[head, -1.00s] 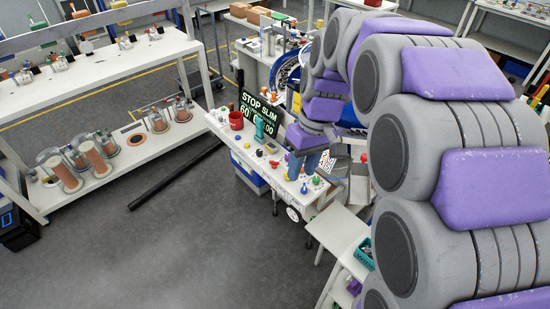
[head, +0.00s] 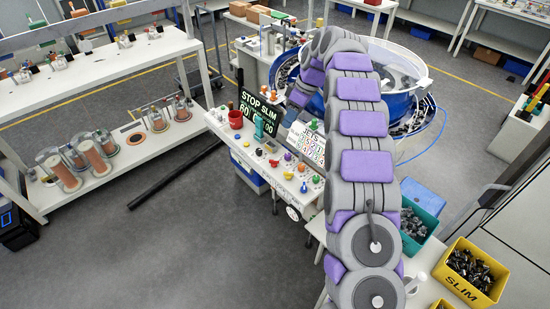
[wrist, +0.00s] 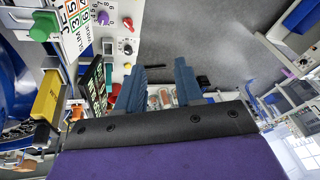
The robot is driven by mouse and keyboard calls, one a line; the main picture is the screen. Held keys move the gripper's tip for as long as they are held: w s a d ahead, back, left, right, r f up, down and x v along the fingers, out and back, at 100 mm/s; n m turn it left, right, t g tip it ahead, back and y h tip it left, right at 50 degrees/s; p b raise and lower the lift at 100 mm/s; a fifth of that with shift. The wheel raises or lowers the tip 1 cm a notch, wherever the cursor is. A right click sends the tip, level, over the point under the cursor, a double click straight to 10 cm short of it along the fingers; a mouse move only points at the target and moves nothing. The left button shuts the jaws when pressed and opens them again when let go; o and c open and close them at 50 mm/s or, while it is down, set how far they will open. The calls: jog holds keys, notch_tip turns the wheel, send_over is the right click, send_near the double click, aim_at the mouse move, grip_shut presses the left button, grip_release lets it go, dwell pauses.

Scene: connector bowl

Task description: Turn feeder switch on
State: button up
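The control panel (head: 262,168) is a white bench with coloured knobs and buttons. A purple knob (wrist: 103,17), a red knob (wrist: 127,23) and a small black switch (wrist: 127,48) show on it in the wrist view. I cannot read which control is the feeder switch. My gripper (wrist: 161,80) has its two blue fingers spread apart with nothing between them. The panel controls lie up and left of the fingers, apart from them. In the head view my arm bends down behind the panel, and its fingertips cannot be made out clearly.
A black STOP SLIM display (head: 258,112) and a white JETS sign (head: 307,142) stand at the panel's back. A red cup (head: 236,119) is at its left. The blue-rimmed bowl (head: 405,75) is behind my arm. Grey floor (head: 200,240) is free at the left.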

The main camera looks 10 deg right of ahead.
aim_at(274, 163)
jog(key=w+d+f+n, duration=0.3)
jog(key=w+f+n, duration=0.1)
jog(key=w+f, duration=0.4)
jog(key=shift+t, duration=0.3)
jog(key=b+x, duration=0.2)
jog(key=x, duration=0.4)
jog(key=s+b+x, duration=0.1)
jog(key=b+x, duration=0.1)
jog(key=x, duration=0.4)
jog(key=b+x, duration=0.2)
jog(key=x, duration=0.4)
jog(key=shift+s+a+f+b, duration=0.2)
jog(key=shift+a+f+b, duration=0.15)
jog(key=shift+a, duration=0.1)
jog(key=shift+c, duration=0.4)
grip_shut()
